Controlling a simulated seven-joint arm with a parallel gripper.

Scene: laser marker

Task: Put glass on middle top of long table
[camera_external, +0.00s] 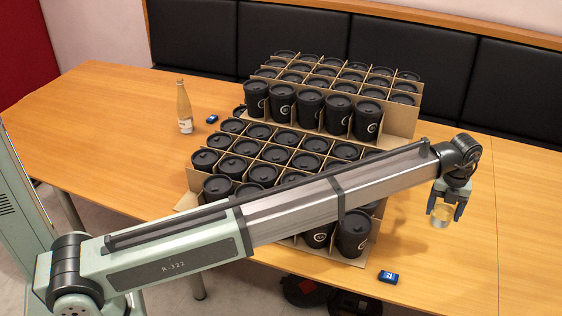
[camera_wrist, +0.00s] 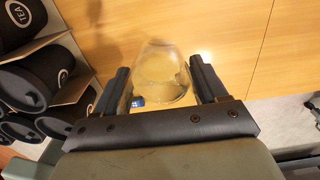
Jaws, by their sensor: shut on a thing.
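A small clear glass (camera_external: 441,215) with a yellowish look is between the fingers of my gripper (camera_external: 445,208), at the right of the external view. In the wrist view the glass (camera_wrist: 160,75) sits between the two dark fingers of my gripper (camera_wrist: 163,85), which is shut on it. The long wooden table (camera_external: 455,275) lies below. The glass seems to be held above the right part of the table; the exact gap to the surface cannot be told.
Cardboard dividers with many black lidded cups (camera_external: 310,105) fill the middle of the table. A bottle (camera_external: 184,108) and a small blue item (camera_external: 212,118) stand left of them. Another blue item (camera_external: 388,277) lies near the front edge. The right of the table is clear.

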